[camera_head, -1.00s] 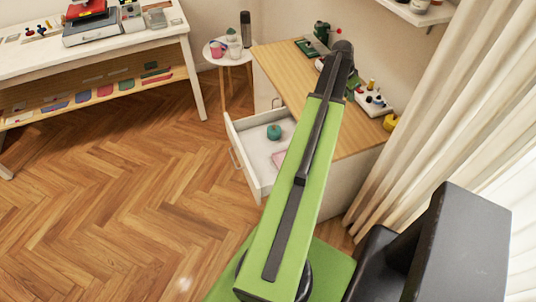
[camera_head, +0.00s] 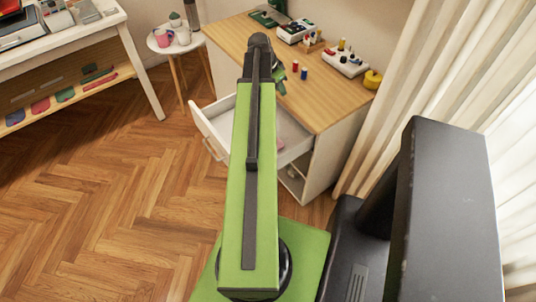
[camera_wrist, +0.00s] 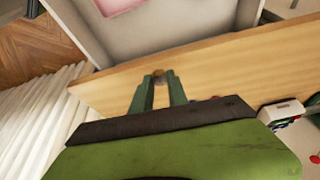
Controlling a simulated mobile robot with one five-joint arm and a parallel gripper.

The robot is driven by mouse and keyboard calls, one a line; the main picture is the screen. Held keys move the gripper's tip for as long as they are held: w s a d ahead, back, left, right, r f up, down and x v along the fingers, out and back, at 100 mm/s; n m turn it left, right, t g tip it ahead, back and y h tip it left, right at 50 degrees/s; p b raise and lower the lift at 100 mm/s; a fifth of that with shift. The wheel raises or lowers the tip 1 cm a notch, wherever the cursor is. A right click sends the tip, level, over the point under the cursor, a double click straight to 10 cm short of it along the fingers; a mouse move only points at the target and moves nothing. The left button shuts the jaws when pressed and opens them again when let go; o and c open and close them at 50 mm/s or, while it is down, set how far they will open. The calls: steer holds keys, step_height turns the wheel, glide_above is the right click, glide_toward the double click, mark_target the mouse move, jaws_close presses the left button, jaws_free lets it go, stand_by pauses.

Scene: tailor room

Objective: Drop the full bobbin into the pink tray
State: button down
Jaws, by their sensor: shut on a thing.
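My gripper (camera_wrist: 158,82) has two green fingers shut on a small brownish-grey thing (camera_wrist: 158,76) at their tips, likely the bobbin; whether it is full cannot be told. In the wrist view the fingers show against the wooden desk top, near its edge beside the open drawer. The pink tray (camera_wrist: 119,5) lies inside the white drawer (camera_wrist: 160,42), cut off by the top of that view. In the head view only a sliver of the pink tray (camera_head: 280,144) shows, as my arm covers much of the drawer. My gripper is partly hidden there behind my arm.
The wooden desk (camera_head: 325,95) holds a red spool (camera_head: 295,66), a blue spool (camera_head: 304,73), a white sewing device (camera_head: 345,62) and a yellow object (camera_head: 372,80). A round side table (camera_head: 175,42) stands at the left. A curtain (camera_head: 400,80) hangs at the right.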

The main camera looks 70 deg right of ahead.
steer(key=shift+m+g, duration=0.3)
steer(key=shift+m, duration=0.6)
steer(key=a+f+b, duration=0.3)
steer(key=f+b, duration=0.1)
steer(key=f, duration=0.2)
steer(key=a+f+b, duration=0.3)
steer(key=f+b, duration=0.2)
steer(key=f, duration=0.1)
steer(key=w+a+f+b, duration=0.1)
steer(key=a+f+b, duration=0.2)
steer(key=f+b, duration=0.2)
steer(key=shift+a+f, duration=0.2)
steer(key=shift+f, duration=0.2)
steer(key=shift+r, duration=0.1)
steer(key=c, duration=1.2)
jaws_free()
